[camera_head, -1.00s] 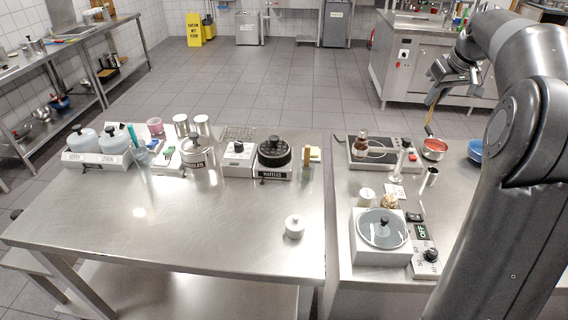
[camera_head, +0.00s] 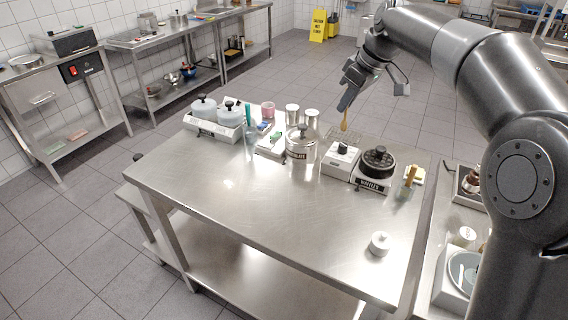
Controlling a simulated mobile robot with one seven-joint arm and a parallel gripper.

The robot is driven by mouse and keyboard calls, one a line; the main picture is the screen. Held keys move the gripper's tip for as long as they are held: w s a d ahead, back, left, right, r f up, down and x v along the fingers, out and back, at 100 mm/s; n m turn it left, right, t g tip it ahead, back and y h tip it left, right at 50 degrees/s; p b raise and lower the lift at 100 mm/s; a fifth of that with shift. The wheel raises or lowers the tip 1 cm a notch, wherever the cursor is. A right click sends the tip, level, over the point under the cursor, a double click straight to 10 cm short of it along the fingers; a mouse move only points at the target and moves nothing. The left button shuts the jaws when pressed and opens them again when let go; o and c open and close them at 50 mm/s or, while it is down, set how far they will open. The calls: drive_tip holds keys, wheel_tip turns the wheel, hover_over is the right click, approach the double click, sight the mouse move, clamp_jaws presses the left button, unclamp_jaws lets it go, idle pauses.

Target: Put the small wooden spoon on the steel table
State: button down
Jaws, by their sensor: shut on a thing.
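My gripper (camera_head: 348,98) is at the upper middle of the head view, above the far edge of the steel table. It is shut on the small wooden spoon (camera_head: 344,123), which hangs down from the fingers.
Along the table's back stand a lidded steel pot (camera_head: 301,143), a small white appliance (camera_head: 342,160), a black waffle maker (camera_head: 375,165) and white-lidded containers (camera_head: 204,110). A small white lidded jar (camera_head: 380,243) stands near the front right corner. A second counter lies to the right.

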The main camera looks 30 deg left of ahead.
drive_tip(key=s+a+n, duration=0.2)
drive_tip(key=s+a, duration=0.3)
drive_tip(key=a, duration=0.2)
wheel_tip(320, 180, down, 11)
drive_tip(key=shift+g, duration=0.4)
drive_tip(key=shift+s+a+f, duration=0.6)
drive_tip(key=shift+a+f, duration=1.25)
drive_tip(key=shift+a, duration=0.05)
drive_tip(key=shift+s+a+f, duration=0.65)
drive_tip(key=shift+a+f, duration=1.2)
drive_tip(key=shift+a, duration=0.1)
drive_tip(key=shift+s+a+f, duration=0.6)
drive_tip(key=shift+a+f, duration=1.25)
drive_tip(key=shift+a, duration=0.05)
drive_tip(key=c, duration=1.4)
unclamp_jaws()
drive_tip(key=shift+f, duration=0.1)
drive_tip(key=v, duration=1.2)
